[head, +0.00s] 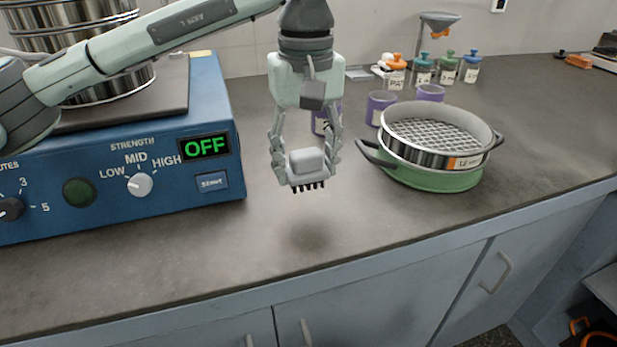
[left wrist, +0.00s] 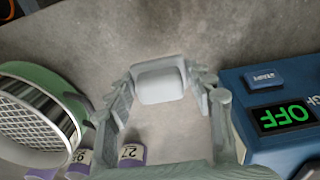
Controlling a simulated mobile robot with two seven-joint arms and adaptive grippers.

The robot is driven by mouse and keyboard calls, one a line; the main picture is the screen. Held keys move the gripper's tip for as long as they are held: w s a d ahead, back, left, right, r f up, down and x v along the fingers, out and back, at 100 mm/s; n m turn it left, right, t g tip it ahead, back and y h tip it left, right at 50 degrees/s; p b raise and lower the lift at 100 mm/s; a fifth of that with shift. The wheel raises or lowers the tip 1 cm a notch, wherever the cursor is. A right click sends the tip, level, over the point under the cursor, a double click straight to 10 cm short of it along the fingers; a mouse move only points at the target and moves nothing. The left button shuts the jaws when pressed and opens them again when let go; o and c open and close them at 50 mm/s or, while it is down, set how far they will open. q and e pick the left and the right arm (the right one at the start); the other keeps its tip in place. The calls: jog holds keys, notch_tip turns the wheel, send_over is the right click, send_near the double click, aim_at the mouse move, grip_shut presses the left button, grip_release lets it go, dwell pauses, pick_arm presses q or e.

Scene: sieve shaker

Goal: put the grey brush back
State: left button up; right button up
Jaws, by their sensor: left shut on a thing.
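The grey brush (head: 307,163) has a blocky light grey body with dark bristles pointing down. My left gripper (head: 306,165) is shut on it and holds it above the bench, with its shadow on the bench below. In the left wrist view the brush (left wrist: 160,82) sits between the two fingertips of my left gripper (left wrist: 160,88); its bristles are hidden there. My right gripper is in neither view.
The blue shaker (head: 120,170) with an OFF display stands at left. A sieve (head: 430,140) on a green pan (head: 435,177) stands at right. Purple cups (head: 380,107) and several capped bottles (head: 447,70) stand behind. The bench front (head: 330,245) is clear.

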aim_at(309, 184)
pick_arm(q)
jog(key=shift+w+d+f, duration=0.2)
jog(key=shift+w+f, duration=0.1)
jog(key=shift+f, duration=0.1)
notch_tip(309, 184, down, 3)
jog(key=shift+f+p, duration=0.15)
jog(key=shift+p, duration=0.15)
jog(key=shift+f, duration=0.15)
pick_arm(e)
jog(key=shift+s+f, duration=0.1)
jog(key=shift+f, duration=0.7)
pick_arm(q)
jog(key=shift+f, duration=0.1)
